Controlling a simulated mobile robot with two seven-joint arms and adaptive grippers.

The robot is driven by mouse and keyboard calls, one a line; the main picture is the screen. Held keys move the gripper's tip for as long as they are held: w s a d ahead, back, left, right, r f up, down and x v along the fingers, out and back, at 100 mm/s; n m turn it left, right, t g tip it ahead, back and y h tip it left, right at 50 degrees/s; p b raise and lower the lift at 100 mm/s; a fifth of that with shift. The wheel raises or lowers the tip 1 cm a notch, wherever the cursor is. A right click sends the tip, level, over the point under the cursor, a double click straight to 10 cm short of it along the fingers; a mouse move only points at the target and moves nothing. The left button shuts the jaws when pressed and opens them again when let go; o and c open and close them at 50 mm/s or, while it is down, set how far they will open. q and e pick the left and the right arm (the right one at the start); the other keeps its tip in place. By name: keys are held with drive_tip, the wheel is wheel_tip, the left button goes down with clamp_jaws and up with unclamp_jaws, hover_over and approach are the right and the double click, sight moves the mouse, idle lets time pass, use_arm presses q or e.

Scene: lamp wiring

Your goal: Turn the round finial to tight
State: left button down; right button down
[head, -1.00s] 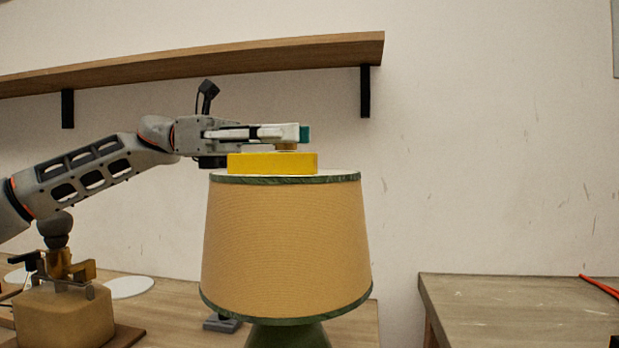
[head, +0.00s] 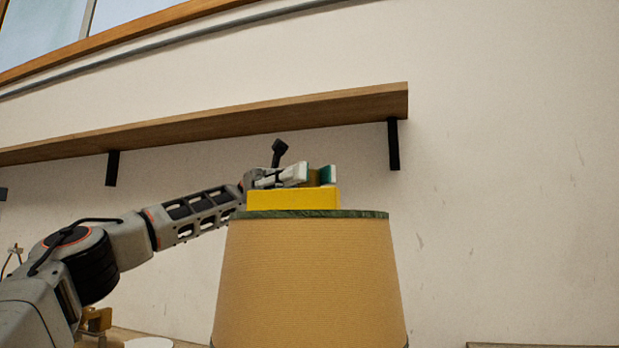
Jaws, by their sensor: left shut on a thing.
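The lamp's tan shade (head: 310,280) with a green top rim stands in the middle of the head view. A flat yellow piece (head: 290,200) sits over the top of the shade. My left gripper (head: 315,176) is just above the yellow piece, with its teal-tipped fingers shut on a small brass-coloured thing, which I take for the round finial (head: 314,178). The fingers hide most of it, so its shape and how tight it sits cannot be told. The lamp's base is out of the picture. My right gripper is not in view.
A wooden wall shelf (head: 230,122) on black brackets runs behind and above my left gripper. A window (head: 135,12) is at the upper left. The space right of the shade is clear. A table edge (head: 540,345) shows at the lower right.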

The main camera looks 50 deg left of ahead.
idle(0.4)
use_arm(q)
drive_tip(key=c, duration=1.8)
unclamp_jaws()
drive_tip(key=shift+r, duration=5)
